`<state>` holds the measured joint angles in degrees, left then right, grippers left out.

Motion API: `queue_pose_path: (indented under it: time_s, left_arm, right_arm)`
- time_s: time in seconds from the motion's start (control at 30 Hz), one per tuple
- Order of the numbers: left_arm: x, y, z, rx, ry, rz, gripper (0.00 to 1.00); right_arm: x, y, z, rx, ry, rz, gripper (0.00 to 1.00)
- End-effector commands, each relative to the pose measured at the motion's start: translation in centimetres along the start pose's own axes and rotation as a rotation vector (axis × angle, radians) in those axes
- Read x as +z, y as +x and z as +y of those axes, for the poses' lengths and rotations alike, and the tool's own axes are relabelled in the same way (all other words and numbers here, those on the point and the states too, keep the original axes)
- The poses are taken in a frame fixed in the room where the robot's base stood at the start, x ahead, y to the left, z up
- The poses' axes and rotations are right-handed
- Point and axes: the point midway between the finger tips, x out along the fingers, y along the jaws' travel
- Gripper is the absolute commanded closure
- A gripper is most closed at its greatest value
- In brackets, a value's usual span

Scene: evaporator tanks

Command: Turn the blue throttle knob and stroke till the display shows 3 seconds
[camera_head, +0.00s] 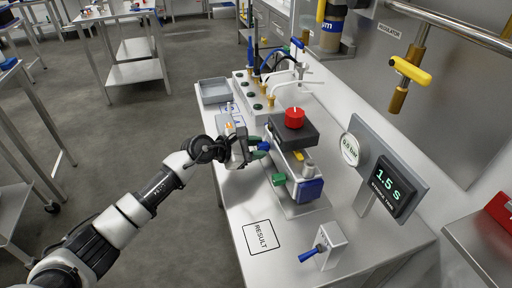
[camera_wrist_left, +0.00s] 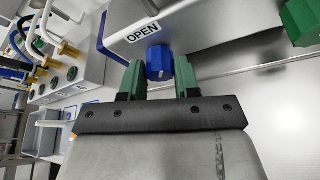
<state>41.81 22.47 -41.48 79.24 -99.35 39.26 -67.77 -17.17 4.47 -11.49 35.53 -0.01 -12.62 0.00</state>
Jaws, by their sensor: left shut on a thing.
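The blue throttle knob (camera_wrist_left: 159,62) sits beside an OPEN label (camera_wrist_left: 142,33) in the left wrist view. My left gripper (camera_wrist_left: 158,76) has its two green fingers closed around the knob, one on each side. In the head view the left gripper (camera_head: 261,150) reaches the left side of the actuator unit, and the knob is mostly hidden by the fingers. A green knob (camera_head: 278,179) stands nearer on the same side; it also shows in the wrist view (camera_wrist_left: 299,20). The display (camera_head: 390,187) reads 1.5 S above the words STROKE TIME. My right gripper is not in view.
A red knob (camera_head: 295,117) tops the unit. A round gauge (camera_head: 350,149) stands beside the display. A small white box with a blue lever (camera_head: 311,253) is at the bench front, near the RESULT square (camera_head: 261,236). A grey tray (camera_head: 214,91) and a valve block with hoses are behind.

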Motion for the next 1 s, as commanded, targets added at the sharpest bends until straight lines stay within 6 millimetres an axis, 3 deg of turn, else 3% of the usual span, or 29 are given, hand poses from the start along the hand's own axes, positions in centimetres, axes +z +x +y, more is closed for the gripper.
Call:
queue_pose_path:
  time_s: [0.3,0.8,0.83,1.0]
  left_arm:
    - [-0.1,0.02,0.01,-0.047,-0.111,0.002,0.92]
    - [-0.11,0.01,0.0,-0.055,-0.13,0.002,0.92]
    - [-0.11,0.01,-0.01,-0.055,-0.13,0.002,0.66]
    - [-0.08,0.0,0.02,-0.054,-0.13,0.001,0.43]
  right_arm:
    - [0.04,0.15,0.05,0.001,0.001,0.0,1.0]
    - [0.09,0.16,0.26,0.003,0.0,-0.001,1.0]
    - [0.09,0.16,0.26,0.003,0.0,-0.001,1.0]
    - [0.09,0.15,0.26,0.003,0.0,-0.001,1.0]
